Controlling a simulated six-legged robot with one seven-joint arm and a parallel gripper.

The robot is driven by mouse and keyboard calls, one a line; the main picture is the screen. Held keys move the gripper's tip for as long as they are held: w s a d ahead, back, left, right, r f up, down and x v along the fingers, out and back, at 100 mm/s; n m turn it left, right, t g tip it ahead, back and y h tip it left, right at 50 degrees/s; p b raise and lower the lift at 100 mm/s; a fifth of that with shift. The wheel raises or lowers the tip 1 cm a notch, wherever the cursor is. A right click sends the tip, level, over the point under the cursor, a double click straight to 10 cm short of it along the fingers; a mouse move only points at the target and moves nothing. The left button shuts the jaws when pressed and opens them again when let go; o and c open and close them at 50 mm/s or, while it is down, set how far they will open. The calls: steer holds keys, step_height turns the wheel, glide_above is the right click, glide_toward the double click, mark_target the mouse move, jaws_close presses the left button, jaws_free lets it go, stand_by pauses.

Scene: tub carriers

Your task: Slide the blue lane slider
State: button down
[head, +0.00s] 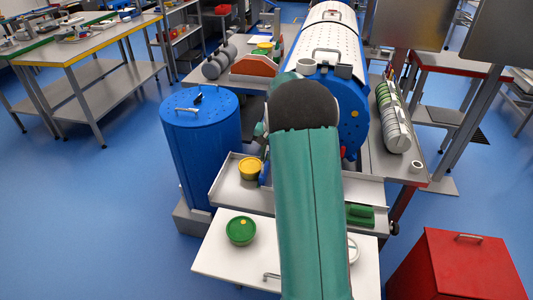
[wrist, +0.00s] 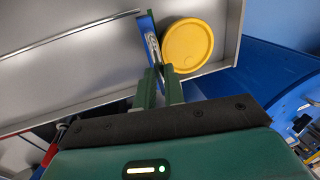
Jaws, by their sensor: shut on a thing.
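The blue lane slider (wrist: 146,38) is a narrow upright plate on a grey metal tray, seen in the wrist view. It stands directly left of a round yellow-lidded tub (wrist: 187,44). My gripper (wrist: 158,72) has its green fingers closed at the near end of the slider, on its grip part. In the head view a bit of the blue slider (head: 264,173) shows beside the yellow tub (head: 249,168). My green arm hides the gripper and most of the slider there.
The grey tray (head: 225,190) has raised rims. A thin metal rod (wrist: 70,37) runs along it. A blue drum (head: 200,150) stands left, a red bin (head: 455,268) right.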

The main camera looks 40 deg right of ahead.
steer(key=s+d, duration=2.8)
steer(key=s, duration=0.3)
steer(key=shift+s+d+r, duration=0.15)
steer(key=shift+s, duration=0.2)
steer(key=c, duration=1.5)
jaws_free()
steer(key=shift+s+d, duration=0.1)
steer(key=shift+s, duration=0.05)
steer(key=shift+c, duration=0.2)
steer(key=shift+o, duration=0.3)
step_height(320, 180, up, 13)
steer(key=s+d, duration=0.1)
steer(key=shift+s+d+r, duration=0.2)
steer(key=shift+s+d, duration=0.1)
steer(key=shift+s, duration=0.15)
